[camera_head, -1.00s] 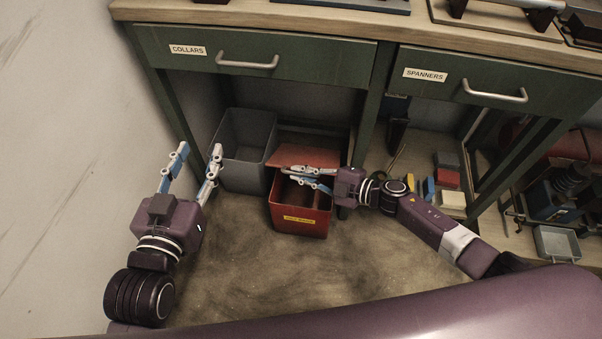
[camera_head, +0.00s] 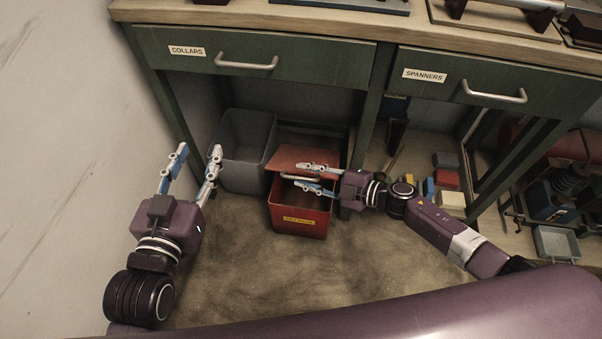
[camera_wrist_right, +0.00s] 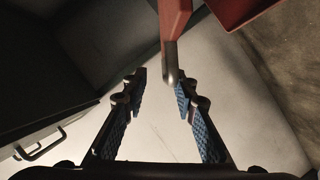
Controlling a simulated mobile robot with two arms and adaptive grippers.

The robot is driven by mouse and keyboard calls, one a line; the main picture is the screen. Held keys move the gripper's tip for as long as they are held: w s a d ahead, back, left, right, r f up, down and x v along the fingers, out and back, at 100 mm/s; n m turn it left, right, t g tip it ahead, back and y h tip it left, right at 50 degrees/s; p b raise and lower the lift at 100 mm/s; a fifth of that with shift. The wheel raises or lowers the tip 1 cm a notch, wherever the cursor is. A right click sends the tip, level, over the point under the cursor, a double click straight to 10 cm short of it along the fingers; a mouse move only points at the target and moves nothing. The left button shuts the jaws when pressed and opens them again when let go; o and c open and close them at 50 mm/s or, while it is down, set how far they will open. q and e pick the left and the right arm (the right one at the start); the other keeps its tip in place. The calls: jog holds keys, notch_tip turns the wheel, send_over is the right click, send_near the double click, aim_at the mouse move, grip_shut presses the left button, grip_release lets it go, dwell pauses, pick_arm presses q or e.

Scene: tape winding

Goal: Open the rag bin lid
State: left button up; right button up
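The red rag bin (camera_head: 300,221) stands on the floor under the bench, with a yellow label on its front. Its red lid (camera_head: 289,158) is raised at a tilt, with the bin's dark inside showing below it. The lid's grey handle (camera_head: 294,177) lies near my right fingertips. My right gripper (camera_head: 307,176) is open, coming in from the right. In the right wrist view, the handle's end (camera_wrist_right: 171,68) is between the open fingertips (camera_wrist_right: 160,77), with no clear grip on it. My left gripper (camera_head: 198,154) is open and empty, left of the bin.
A grey open bin (camera_head: 247,150) stands behind and left of the red one. Bench drawers labelled COLLARS (camera_head: 300,60) and SPANNERS (camera_head: 450,82) hang above. Small coloured blocks (camera_head: 447,178) lie to the right. The floor in front is clear.

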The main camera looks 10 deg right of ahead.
jog(key=v, duration=1)
jog(key=shift+s+r, duration=0.1)
